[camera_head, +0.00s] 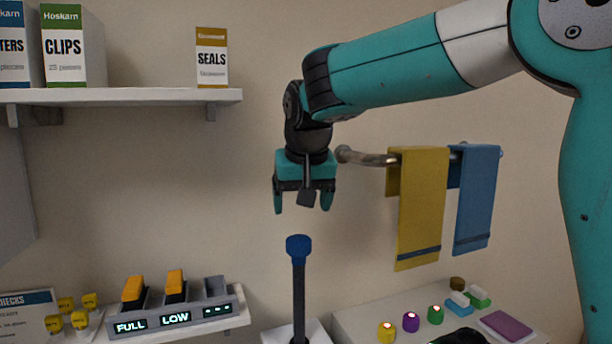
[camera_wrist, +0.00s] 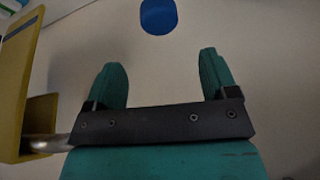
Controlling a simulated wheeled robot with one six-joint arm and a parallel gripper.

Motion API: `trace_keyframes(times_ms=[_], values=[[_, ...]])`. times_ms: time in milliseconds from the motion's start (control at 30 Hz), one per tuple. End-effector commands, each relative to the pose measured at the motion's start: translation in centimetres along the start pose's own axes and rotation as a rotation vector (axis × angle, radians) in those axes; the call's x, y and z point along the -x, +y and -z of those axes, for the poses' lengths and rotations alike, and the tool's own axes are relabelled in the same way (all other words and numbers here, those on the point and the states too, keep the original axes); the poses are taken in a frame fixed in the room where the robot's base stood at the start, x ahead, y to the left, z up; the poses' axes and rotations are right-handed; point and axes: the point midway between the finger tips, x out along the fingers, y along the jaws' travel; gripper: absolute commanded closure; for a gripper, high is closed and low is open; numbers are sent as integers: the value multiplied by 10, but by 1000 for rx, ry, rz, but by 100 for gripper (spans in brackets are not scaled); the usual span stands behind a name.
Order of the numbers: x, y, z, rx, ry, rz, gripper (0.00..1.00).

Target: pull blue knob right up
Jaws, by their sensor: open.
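The blue knob (camera_head: 298,246) tops an upright dark rod (camera_head: 299,300) that rises from a white base (camera_head: 283,335) in the head view. The blue knob also shows at the top of the wrist view (camera_wrist: 159,16), beyond the fingertips and roughly between them. My gripper (camera_head: 303,208) points down above the knob, with a gap between fingertips and knob. Its two teal fingers (camera_wrist: 166,72) are apart, and nothing is between them.
A yellow towel (camera_head: 422,210) and a blue towel (camera_head: 476,200) hang on a rail at right. A shelf (camera_head: 120,96) with boxes is at upper left.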

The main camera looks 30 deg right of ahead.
Motion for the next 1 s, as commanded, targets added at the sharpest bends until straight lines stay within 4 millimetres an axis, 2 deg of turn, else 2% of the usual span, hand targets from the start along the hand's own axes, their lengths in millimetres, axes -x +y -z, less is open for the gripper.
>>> trace_keyframes(times_ms=[200, 400, 567, 1000], values=[[51, -1, 1, 0, 5, 2, 21], [78, 0, 1, 0, 3, 0, 21], [84, 0, 1, 0, 1, 0, 21], [83, 0, 0, 1, 1, -1, 21]])
